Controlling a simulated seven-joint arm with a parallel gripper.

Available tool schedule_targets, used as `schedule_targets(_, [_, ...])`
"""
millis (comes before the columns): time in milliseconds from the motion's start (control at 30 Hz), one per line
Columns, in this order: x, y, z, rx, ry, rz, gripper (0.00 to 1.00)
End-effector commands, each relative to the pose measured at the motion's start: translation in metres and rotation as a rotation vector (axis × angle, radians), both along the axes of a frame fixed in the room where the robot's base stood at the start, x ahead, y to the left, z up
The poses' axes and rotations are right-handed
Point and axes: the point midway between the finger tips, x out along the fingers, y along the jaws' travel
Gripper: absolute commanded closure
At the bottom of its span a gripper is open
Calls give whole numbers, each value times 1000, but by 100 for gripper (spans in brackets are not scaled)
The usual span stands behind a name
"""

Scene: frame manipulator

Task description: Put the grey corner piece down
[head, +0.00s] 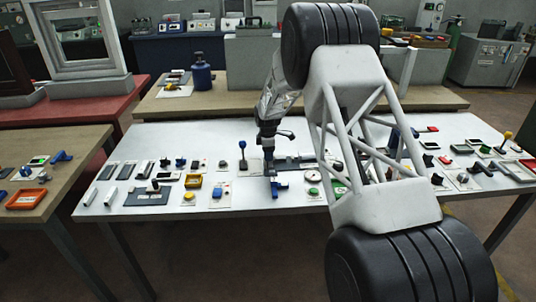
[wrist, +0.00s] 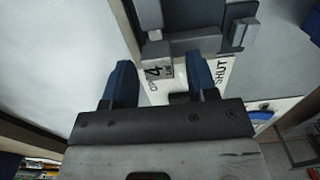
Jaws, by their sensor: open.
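My gripper (wrist: 160,82) is open, its two blue fingertips apart with nothing visibly clamped between them. Just beyond the fingertips in the wrist view is a grey L-shaped piece (wrist: 188,42), which looks like the grey corner piece. It lies against a darker blue-grey block, and I cannot tell whether it touches the fingers. In the head view my gripper (head: 269,168) points down at the middle of the white table (head: 240,135). The corner piece cannot be made out clearly there.
A printed card (wrist: 220,78) reading "SHUT" lies under the right finger. A blue handle-like part (head: 279,186) is close to my gripper. A black-knobbed lever (head: 242,155) stands just left. Several small fixtures and plates crowd both sides of the table.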

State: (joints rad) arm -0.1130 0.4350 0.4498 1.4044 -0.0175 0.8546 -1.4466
Motion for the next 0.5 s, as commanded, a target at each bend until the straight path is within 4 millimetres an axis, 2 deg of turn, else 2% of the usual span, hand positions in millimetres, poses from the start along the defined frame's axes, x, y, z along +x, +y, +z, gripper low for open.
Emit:
schedule_targets(267, [0,0,30,0,-2,0,47])
schedule_targets(500, [1,1,69,0,-3,0,47])
